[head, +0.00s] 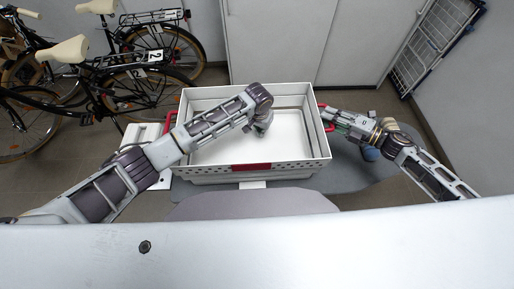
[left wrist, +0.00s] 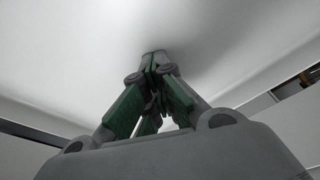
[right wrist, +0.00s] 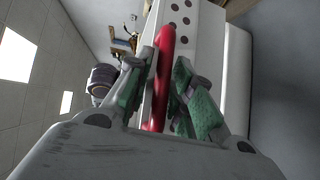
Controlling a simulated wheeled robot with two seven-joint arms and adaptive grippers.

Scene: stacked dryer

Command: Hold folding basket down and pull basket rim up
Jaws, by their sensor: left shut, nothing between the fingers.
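The white folding basket (head: 180,110) stands open in the middle of the head view, with a red handle (head: 171,121) on its left side and a red patch on its front. My left gripper (head: 261,131) is inside the basket, pointing down at its floor. It is shut and empty, and its tips are at the white floor in the left wrist view (left wrist: 154,58). My right gripper (head: 325,117) is at the basket's right side. In the right wrist view the right-side red handle (right wrist: 162,70) runs between its fingers (right wrist: 165,62); I cannot tell whether they grip it.
Bicycles (head: 110,60) stand at the left. A white cabinet (head: 290,45) is behind the basket, and a dark rack (head: 432,45) leans at the right wall. A pale surface (head: 300,250) spans the front. A grey surface (head: 250,203) lies before the basket.

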